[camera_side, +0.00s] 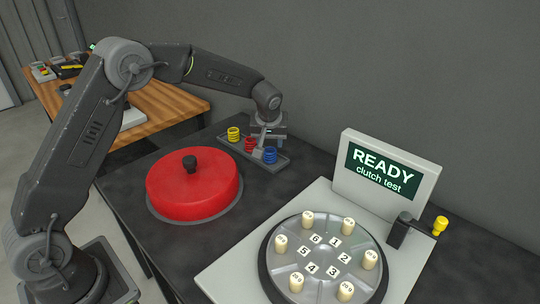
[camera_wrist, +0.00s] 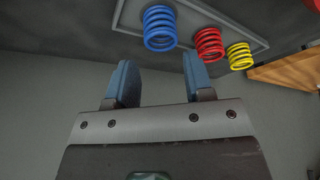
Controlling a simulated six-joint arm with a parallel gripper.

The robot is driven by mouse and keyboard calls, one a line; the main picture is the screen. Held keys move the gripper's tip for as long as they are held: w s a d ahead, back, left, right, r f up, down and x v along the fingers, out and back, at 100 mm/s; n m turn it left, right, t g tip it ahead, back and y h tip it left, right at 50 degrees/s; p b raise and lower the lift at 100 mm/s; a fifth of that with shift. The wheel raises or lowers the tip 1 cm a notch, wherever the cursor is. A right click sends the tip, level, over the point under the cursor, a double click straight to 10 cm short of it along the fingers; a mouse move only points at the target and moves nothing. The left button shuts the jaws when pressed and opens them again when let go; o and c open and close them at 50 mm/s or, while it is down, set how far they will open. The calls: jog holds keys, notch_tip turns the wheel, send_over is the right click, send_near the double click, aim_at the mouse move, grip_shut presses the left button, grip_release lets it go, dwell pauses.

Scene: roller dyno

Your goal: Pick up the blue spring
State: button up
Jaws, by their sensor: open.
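The blue spring (camera_side: 270,155) stands upright at the right end of a grey tray (camera_side: 275,166), beside a red spring (camera_side: 250,144) and a yellow spring (camera_side: 233,134). My gripper (camera_side: 257,150) is at the tray, just beside the blue spring and close to the red one. In the wrist view the blue spring (camera_wrist: 160,28) lies ahead of my gripper (camera_wrist: 158,75), whose two blue fingers are apart with nothing between them. The red spring (camera_wrist: 208,44) and yellow spring (camera_wrist: 240,55) stand to the right there. The side view partly hides the fingertips.
A red round cover with a black knob (camera_side: 193,189) sits in front of the tray. A round plate with several pale pegs (camera_side: 325,262) and a screen reading READY (camera_side: 385,170) stand to the right. A grey wall (camera_side: 350,60) rises close behind the tray.

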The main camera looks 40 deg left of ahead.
aim_at(270, 150)
jog(key=shift+s+x, duration=0.15)
jog(key=shift+x, duration=1.35)
jog(key=shift+s+x, duration=0.15)
jog(key=shift+x, duration=1.35)
jog(key=shift+f, duration=0.15)
jog(key=shift+d, duration=0.1)
jog(key=c, duration=0.6)
